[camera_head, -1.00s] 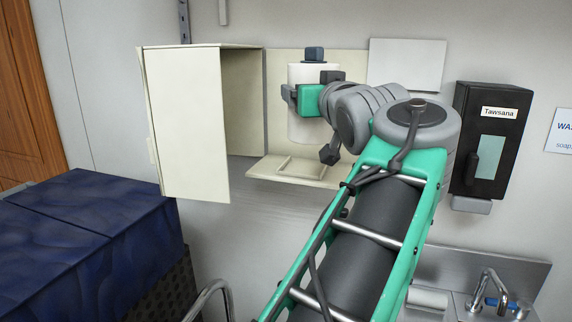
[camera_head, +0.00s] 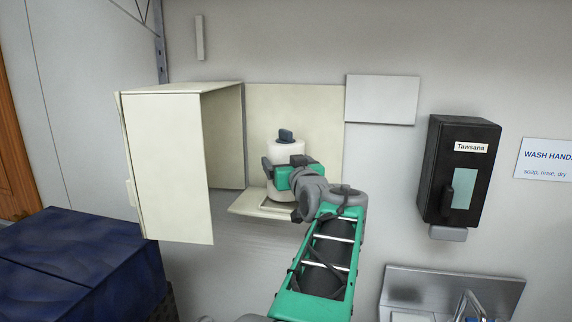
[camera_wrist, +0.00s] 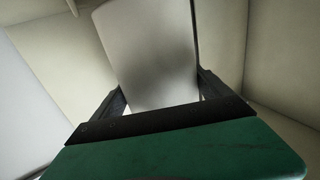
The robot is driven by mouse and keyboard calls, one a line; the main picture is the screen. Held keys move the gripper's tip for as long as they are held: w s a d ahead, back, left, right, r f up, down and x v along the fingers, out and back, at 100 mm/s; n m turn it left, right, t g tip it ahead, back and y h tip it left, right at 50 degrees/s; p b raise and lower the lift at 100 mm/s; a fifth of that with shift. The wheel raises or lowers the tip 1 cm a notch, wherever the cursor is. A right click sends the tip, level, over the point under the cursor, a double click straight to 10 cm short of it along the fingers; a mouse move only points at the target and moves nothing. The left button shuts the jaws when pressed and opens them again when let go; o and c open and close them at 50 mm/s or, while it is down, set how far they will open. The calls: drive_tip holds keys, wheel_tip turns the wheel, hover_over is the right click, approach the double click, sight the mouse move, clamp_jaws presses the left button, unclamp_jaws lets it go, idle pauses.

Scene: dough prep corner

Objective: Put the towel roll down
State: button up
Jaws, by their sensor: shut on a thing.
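The white towel roll (camera_head: 286,153) stands upright in front of the cream back panel (camera_head: 310,110) of an open dispenser, with a dark blue-grey knob (camera_head: 286,135) on top. My gripper (camera_head: 288,173) is shut around the roll's middle. In the wrist view the roll (camera_wrist: 150,50) fills the space between my two dark fingers (camera_wrist: 160,95). The roll's lower end is low over the dispenser's bottom shelf (camera_head: 247,208). My gripper and wrist partly hide that end, so I cannot tell whether it touches the shelf.
The dispenser's cream cover (camera_head: 170,165) stands open on the left. A black soap dispenser (camera_head: 458,170) hangs on the right wall above a metal sink (camera_head: 450,285). A blank white plate (camera_head: 382,99) is up right. Dark blue boxes (camera_head: 80,260) stand at lower left.

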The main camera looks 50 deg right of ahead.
drive_tip(key=shift+f, duration=1)
drive_tip(key=o, duration=1.8)
drive_tip(key=shift+s+a, duration=0.1)
drive_tip(key=shift+r, duration=0.35)
drive_tip(key=b+v, duration=0.4)
drive_tip(key=v, duration=0.8)
drive_tip(key=shift+f, duration=0.25)
